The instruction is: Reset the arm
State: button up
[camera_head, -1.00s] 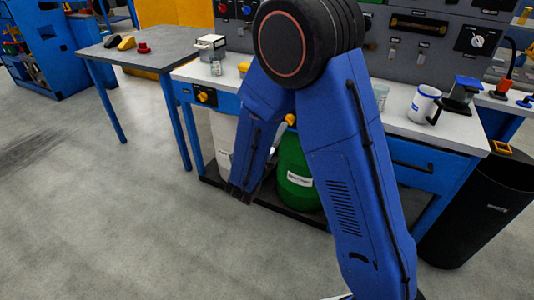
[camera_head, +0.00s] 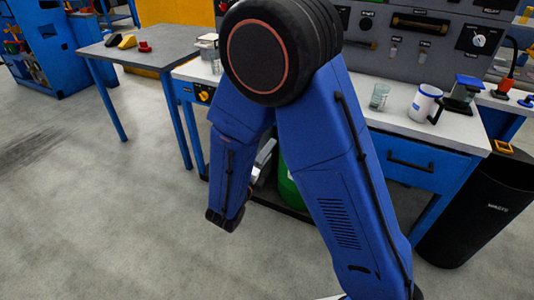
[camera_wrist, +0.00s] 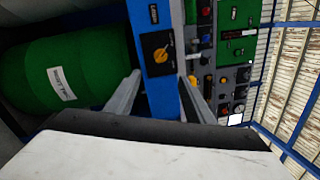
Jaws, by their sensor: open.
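My gripper shows in the wrist view (camera_wrist: 160,95) with its two grey fingers spread apart and nothing between them. Beyond the fingers are the blue bench front and a yellow knob (camera_wrist: 161,55). In the head view my blue arm is folded in front of the workbench, and part of my gripper (camera_head: 264,160) shows as a pale piece behind the forearm. Its fingertips are mostly hidden there.
The workbench (camera_head: 440,132) holds a glass (camera_head: 380,97), a white mug (camera_head: 424,103) and a blue-topped device (camera_head: 463,92). A green drum (camera_head: 289,188) stands beneath. A grey table (camera_head: 150,52) is at left, a black bin (camera_head: 485,205) at right. Floor in front is clear.

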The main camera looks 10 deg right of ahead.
dwell(0.3)
jog(key=s+d+r+m+g, duration=0.3)
jog(key=s+d+m+g, duration=0.4)
jog(key=d+m, duration=0.4)
jog(key=s+d+r+m+g, duration=0.2)
jog(key=s+d+m+g, duration=0.4)
jog(key=s+d+m, duration=0.35)
jog(key=s+d+m+g+y, duration=0.25)
jog(key=s+m+y, duration=0.35)
jog(key=m, duration=0.5)
jog(key=s+a+r+m+t+y, duration=0.5)
jog(key=s+m, duration=0.1)
jog(key=m, duration=0.6)
jog(key=shift+a+r, duration=0.2)
jog(key=shift+r, duration=0.1)
